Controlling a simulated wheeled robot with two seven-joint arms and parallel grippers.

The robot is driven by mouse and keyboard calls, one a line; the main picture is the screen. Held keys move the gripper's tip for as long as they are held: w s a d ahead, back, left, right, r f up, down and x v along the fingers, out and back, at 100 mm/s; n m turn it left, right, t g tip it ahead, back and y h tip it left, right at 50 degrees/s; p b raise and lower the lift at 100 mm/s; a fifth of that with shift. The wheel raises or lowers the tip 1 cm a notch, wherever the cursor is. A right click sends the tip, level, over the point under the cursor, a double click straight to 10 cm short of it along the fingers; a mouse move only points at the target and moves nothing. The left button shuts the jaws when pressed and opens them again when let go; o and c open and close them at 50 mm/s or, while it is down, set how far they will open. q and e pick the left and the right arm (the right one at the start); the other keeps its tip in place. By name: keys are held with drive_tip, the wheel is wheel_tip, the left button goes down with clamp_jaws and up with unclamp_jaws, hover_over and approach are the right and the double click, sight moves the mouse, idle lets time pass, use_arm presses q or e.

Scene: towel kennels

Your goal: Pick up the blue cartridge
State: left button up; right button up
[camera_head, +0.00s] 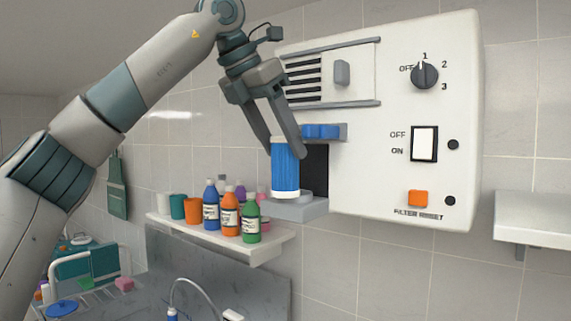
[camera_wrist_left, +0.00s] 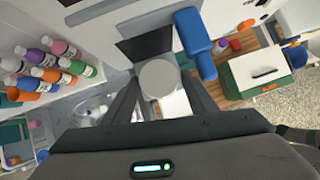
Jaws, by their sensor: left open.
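The blue cartridge (camera_head: 285,165) is an upright ribbed cylinder with white ends, at the small grey ledge (camera_head: 300,208) on the front of the white wall unit. My left gripper (camera_head: 285,146) is open and reaches down from above, its fingers on either side of the cartridge's upper part. In the left wrist view the cartridge's round pale end (camera_wrist_left: 158,76) lies between the two fingers. Whether the fingers touch it, I cannot tell. My right gripper is in neither view.
The white wall unit (camera_head: 455,120) has a dark opening behind the cartridge, a blue part (camera_head: 320,131) on a grey bracket, a knob (camera_head: 425,75), a rocker switch (camera_head: 424,143) and an orange button (camera_head: 418,198). A shelf (camera_head: 262,248) below left holds several bottles.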

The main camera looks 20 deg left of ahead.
sight(293, 166)
use_arm(q)
drive_tip(key=shift+f, duration=0.15)
drive_tip(key=p+x, duration=0.1)
drive_tip(key=x, duration=0.3)
drive_tip(key=shift+w+d+f, duration=0.1)
drive_tip(key=shift+w+d+f+p, duration=0.2)
drive_tip(key=shift+w+f+p, duration=0.15)
drive_tip(key=shift+f, duration=0.25)
drive_tip(key=shift+s, duration=0.1)
drive_tip(key=c, duration=1)
drive_tip(key=shift+r, duration=0.2)
